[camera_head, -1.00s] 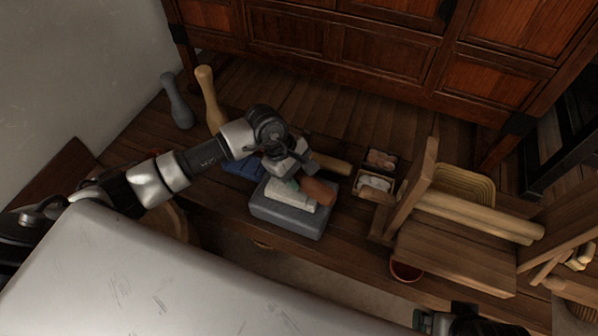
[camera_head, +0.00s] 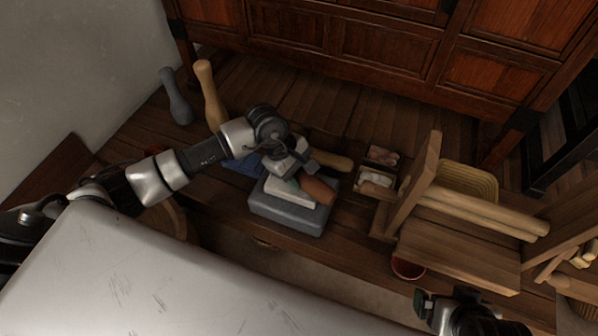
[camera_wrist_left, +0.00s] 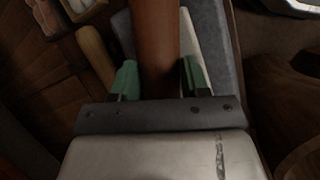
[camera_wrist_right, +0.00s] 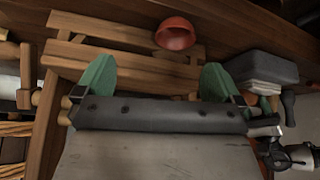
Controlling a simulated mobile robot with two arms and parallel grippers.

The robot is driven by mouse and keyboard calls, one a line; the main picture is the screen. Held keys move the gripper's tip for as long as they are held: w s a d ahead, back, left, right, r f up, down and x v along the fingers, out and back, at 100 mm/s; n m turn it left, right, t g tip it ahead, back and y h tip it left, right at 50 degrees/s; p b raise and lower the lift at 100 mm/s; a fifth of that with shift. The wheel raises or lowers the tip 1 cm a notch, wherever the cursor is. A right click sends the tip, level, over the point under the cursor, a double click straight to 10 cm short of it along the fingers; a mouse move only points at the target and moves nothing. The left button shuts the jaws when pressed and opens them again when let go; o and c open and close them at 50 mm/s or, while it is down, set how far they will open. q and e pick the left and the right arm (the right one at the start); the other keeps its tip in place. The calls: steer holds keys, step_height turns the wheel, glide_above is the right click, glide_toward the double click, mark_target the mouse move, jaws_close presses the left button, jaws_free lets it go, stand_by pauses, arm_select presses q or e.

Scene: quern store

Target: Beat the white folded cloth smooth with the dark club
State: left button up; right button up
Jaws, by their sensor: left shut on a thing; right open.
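The white folded cloth (camera_head: 285,196) lies on a grey stone block (camera_head: 288,219) at the table's front edge. My left gripper (camera_head: 297,178) is shut on the reddish-brown dark club (camera_head: 320,191), over the cloth. The club hides part of the cloth; whether they touch is unclear. In the left wrist view the club (camera_wrist_left: 157,40) runs between the green fingertips, with the cloth (camera_wrist_left: 189,42) beside it. My right gripper (camera_head: 430,303) is open and empty at the bottom edge; its spread fingers show in the right wrist view (camera_wrist_right: 158,78).
A grey club-shaped piece (camera_head: 176,98) and a pale one (camera_head: 210,97) stand at back left. A pale rod (camera_head: 331,160) lies behind the block. Small boxes (camera_head: 376,185), a wooden frame (camera_head: 415,185) and a red bowl (camera_head: 407,268) are to the right. A cabinet stands behind.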

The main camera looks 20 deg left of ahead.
arm_select(q)
steer(key=shift+r+p, duration=1.1)
steer(key=shift+r, duration=0.8)
arm_select(e)
steer(key=s, duration=0.1)
steer(key=s+g, duration=0.1)
steer(key=s+d+r+g, duration=0.1)
steer(key=shift+h, duration=0.3)
arm_select(q)
step_height(320, 180, up, 2)
steer(key=shift+p, duration=0.65)
step_height(320, 180, up, 4)
steer(key=shift+p, duration=1.05)
arm_select(e)
steer(key=s+x, duration=0.1)
steer(key=x, duration=0.8)
steer(key=shift+f+g, duration=0.35)
steer(key=shift+g, duration=0.05)
steer(key=shift+a, duration=0.1)
